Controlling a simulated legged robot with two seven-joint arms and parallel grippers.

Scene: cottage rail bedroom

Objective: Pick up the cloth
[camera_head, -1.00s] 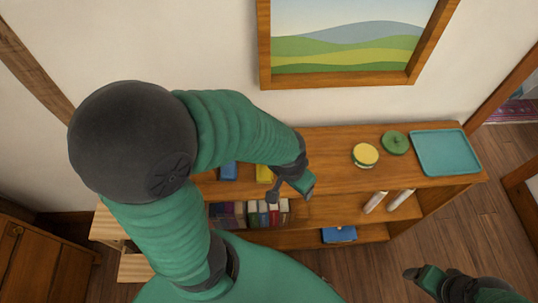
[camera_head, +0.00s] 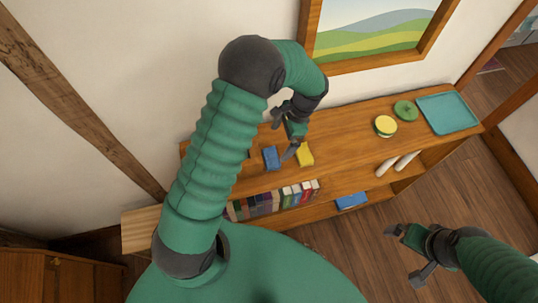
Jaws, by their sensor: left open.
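A small blue piece (camera_head: 271,158) and a small yellow piece (camera_head: 305,154) lie on the top of the wooden shelf unit. Either could be a folded cloth; I cannot tell which. My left gripper (camera_head: 286,138) is open above the shelf top, close to both pieces, with nothing seen between its fingers. It hides part of the surface there. My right gripper (camera_head: 404,255) is open and empty, low over the floor at the right, away from the shelf top.
The wooden shelf unit (camera_head: 345,130) also bears a yellow-topped tin (camera_head: 385,126), a green round lid (camera_head: 405,110) and a teal tray (camera_head: 448,114). Books (camera_head: 270,203), white rolls (camera_head: 397,163) and a blue item (camera_head: 351,201) sit below. A framed picture (camera_head: 370,45) hangs behind.

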